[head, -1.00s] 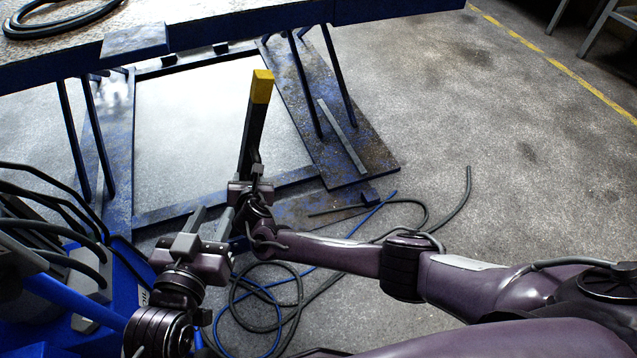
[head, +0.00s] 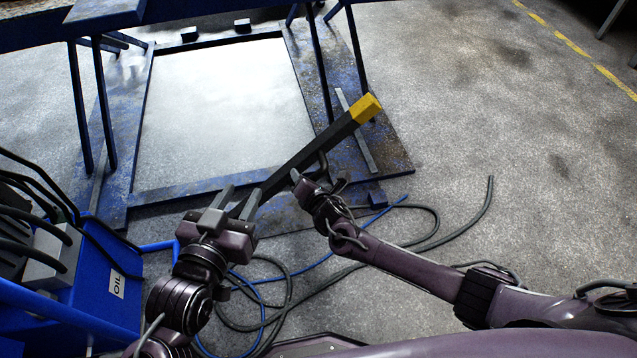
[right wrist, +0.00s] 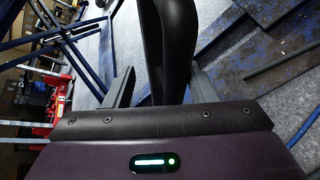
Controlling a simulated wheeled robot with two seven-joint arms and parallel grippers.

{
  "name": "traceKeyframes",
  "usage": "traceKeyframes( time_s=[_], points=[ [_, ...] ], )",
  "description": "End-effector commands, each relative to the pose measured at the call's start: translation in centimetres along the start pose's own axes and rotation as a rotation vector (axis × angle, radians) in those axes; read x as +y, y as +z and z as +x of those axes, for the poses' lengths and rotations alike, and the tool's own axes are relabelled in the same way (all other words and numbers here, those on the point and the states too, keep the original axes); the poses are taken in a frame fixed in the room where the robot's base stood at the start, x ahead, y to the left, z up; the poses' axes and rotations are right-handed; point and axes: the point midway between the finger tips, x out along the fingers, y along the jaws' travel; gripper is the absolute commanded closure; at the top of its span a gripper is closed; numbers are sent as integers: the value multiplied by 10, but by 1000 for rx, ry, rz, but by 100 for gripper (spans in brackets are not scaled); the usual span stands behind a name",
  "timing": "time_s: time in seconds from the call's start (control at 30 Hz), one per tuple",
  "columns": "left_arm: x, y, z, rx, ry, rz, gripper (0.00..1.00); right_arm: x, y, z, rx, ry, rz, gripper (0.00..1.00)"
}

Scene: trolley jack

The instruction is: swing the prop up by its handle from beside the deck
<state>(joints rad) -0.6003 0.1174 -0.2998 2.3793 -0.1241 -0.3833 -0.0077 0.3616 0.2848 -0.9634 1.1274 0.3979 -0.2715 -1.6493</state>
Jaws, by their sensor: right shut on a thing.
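The prop (head: 315,144) is a dark bar with a yellow tip (head: 366,108). In the head view it slants from beside my left gripper up to the right, below the raised blue deck (head: 190,10). My right gripper (head: 316,182) is at the prop's dark curved handle (head: 323,163). In the right wrist view the black handle (right wrist: 167,45) runs between the two grey fingers of the right gripper (right wrist: 161,88), which is shut on it. My left gripper (head: 236,201) is open, fingers apart, near the prop's lower end. Whether it touches the bar cannot be told.
A blue base frame (head: 215,187) lies on the floor under the deck, with blue legs (head: 80,110) rising from it. Loose hoses (head: 440,240) lie behind my arms. A blue unit marked OIL (head: 100,270) stands at left. Floor at right is clear.

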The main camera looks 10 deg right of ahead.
Motion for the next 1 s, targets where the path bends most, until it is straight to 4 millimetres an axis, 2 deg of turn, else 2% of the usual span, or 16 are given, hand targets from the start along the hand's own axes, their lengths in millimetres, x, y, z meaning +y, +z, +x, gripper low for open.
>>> traceKeyframes(
  time_s=[0.03, 0.2, 0.63, 1.0],
  points=[
    [0, 8, 1, 0, 0, 0, 64, -1, -5, 2, 5, 23, 19, 57],
    [-1, 16, 3, 0, 0, 0, 64, -14, -7, 2, 15, 42, 62, 57],
    [-1, 17, 3, 0, 0, 0, 64, -18, -7, 1, 19, 50, 78, 57],
    [0, -7, -1, 0, 0, 0, 64, -18, -3, -21, 18, 46, 77, 57]
  ],
)
